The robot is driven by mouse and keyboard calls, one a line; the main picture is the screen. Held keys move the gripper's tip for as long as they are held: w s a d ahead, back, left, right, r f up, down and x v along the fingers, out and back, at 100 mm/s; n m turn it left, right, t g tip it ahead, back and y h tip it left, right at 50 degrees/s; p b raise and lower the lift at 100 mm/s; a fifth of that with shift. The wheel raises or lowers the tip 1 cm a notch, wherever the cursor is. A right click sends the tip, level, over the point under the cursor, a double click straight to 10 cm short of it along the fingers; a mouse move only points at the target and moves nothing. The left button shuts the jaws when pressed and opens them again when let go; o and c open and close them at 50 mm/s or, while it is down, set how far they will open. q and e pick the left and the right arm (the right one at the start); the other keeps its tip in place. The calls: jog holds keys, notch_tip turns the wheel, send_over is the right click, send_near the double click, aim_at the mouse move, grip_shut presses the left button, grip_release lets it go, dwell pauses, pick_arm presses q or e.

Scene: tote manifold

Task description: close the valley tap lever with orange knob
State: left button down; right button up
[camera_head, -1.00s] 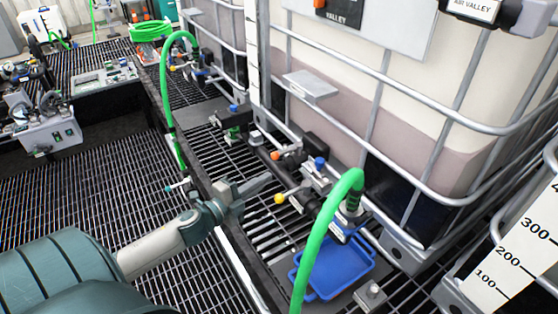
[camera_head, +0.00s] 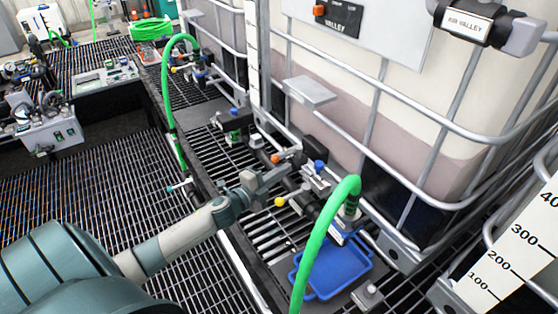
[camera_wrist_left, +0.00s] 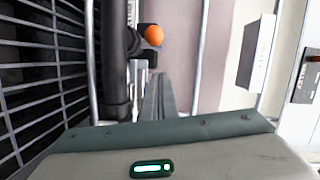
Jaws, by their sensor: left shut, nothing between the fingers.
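The orange knob (camera_head: 277,158) of the tap lever sits on the pipework at the foot of the large caged tank (camera_head: 385,125), whose panel reads VALLEY. In the left wrist view the knob (camera_wrist_left: 154,35) shows just beyond the fingertips, beside a dark pipe (camera_wrist_left: 114,62). My left gripper (camera_head: 284,176) is shut and empty, reaching in from the left just below the knob in the head view. In the left wrist view its closed fingers (camera_wrist_left: 158,98) point up toward the knob, and contact cannot be made out. My right gripper is not in view.
A yellow knob (camera_head: 279,202) and a blue knob (camera_head: 319,165) sit close to my gripper. A green hose (camera_head: 322,235) arches in front of the pipework, over a blue tray (camera_head: 335,270). Metal cage bars run close behind. Open grating lies to the left.

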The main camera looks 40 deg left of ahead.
aim_at(287, 154)
pick_arm(q)
jog(key=shift+w+a+f+p, duration=0.1)
jog(key=shift+w+a+p, duration=0.15)
jog(key=shift+w+a, duration=0.3)
jog(key=shift+w+a+f+p, duration=0.1)
jog(key=shift+w+a+p, duration=0.2)
jog(key=shift+w, duration=0.35)
jog(key=shift+w+a+f, duration=0.15)
jog(key=shift+a, duration=0.25)
jog(key=shift+w+a+f, duration=0.1)
jog(key=shift+w+a, duration=0.05)
jog(key=shift+a, duration=0.25)
jog(key=shift+a, duration=0.1)
